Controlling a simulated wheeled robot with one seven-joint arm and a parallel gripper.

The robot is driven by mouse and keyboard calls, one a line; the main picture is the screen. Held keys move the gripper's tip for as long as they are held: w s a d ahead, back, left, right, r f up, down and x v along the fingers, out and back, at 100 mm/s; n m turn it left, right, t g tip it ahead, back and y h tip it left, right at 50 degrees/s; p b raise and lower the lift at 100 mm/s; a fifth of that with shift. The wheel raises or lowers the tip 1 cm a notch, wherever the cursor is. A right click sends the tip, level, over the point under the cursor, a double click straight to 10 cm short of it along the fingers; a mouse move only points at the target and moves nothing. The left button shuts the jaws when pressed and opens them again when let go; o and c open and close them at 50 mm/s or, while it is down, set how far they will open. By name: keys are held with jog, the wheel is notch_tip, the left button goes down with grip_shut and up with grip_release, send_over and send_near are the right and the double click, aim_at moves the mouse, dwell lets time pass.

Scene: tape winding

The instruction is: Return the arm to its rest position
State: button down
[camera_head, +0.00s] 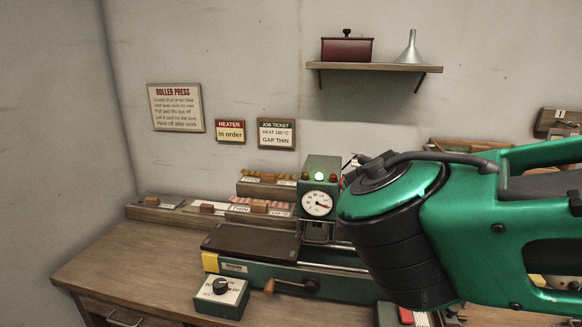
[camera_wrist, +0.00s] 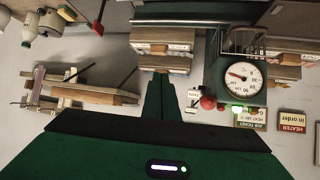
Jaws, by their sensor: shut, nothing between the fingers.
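My green arm (camera_head: 455,225) fills the right of the head view, raised over the right side of the bench. Its gripper is hidden there. In the wrist view my gripper (camera_wrist: 161,80) shows as green fingers closed together, with nothing between them. The wrist picture is upside down. The fingers appear in front of the wooden racks (camera_wrist: 163,50); their distance from them cannot be told.
The green press (camera_head: 320,172) with its dial gauge and lit green lamp stands close left of my arm. A control box (camera_head: 221,298) with a knob sits on the wooden bench (camera_head: 110,262). A wall shelf (camera_head: 374,67) holds a red box and a funnel.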

jog(key=s+d+f+g, duration=0.35)
jog(key=d+f, duration=0.25)
jog(key=d, duration=0.4)
jog(key=s+d+f+g+y, duration=0.3)
jog(key=s+d+f, duration=0.1)
jog(key=s, duration=0.4)
jog(key=s+d+f+g+y, duration=0.2)
jog(key=s+d+f+g, duration=0.1)
jog(key=s, duration=0.5)
jog(key=shift+s+d+f+y, duration=0.2)
jog(key=shift+d+f+y, duration=0.2)
jog(key=shift+d+f, duration=0.35)
jog(key=shift+a, duration=0.1)
jog(key=shift+w+f, duration=0.3)
jog(key=shift+w, duration=0.35)
